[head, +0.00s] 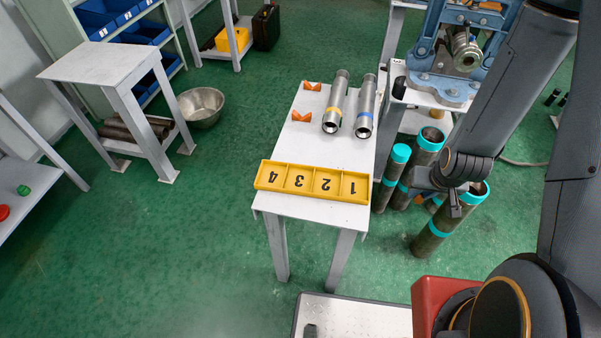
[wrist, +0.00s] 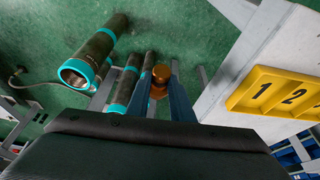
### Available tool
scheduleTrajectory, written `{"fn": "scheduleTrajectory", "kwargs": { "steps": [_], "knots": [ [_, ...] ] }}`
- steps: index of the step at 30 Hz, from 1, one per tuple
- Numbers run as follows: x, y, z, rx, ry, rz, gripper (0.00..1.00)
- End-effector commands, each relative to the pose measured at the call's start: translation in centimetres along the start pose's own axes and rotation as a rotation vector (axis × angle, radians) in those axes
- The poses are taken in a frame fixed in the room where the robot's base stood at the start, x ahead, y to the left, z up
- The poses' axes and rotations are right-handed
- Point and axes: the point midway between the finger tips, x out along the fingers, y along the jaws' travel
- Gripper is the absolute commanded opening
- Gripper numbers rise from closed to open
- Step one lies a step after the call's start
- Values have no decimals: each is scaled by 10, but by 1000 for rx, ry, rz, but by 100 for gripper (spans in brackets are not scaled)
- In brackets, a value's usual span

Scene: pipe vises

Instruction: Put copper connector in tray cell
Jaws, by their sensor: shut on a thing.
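The copper connector (wrist: 160,80) is between the fingers of my gripper (wrist: 161,90) in the wrist view. The gripper is shut on it and holds it in the air. In the head view my gripper (head: 453,203) is to the right of the white table, over the dark pipes, and the connector is hard to make out. The yellow tray (head: 310,194) lies across the table's near end, with cells numbered 1 to 4 that look empty. Part of the tray (wrist: 284,71) shows at the right of the wrist view, apart from the gripper.
Dark pipes with turquoise bands (head: 430,236) stand close beneath my gripper. On the white table (head: 300,150), two metal pipes (head: 337,105) and small orange blocks (head: 302,117) lie behind the tray. A blue vise (head: 440,86) stands at the back right.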

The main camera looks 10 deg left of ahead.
Motion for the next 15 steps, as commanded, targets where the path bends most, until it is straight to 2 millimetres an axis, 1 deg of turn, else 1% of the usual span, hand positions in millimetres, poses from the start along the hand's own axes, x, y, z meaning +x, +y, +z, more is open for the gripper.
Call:
{"fn": "scheduleTrajectory", "kwargs": {
  "steps": [1,6,11,15],
  "knots": [
    [-9,-9,5,-9,-56,-3,0],
    [-23,-35,25,-19,-237,-4,0],
    [-40,-63,39,-23,-394,-4,0],
    [-56,-92,47,1,-533,0,0]
  ]
}}
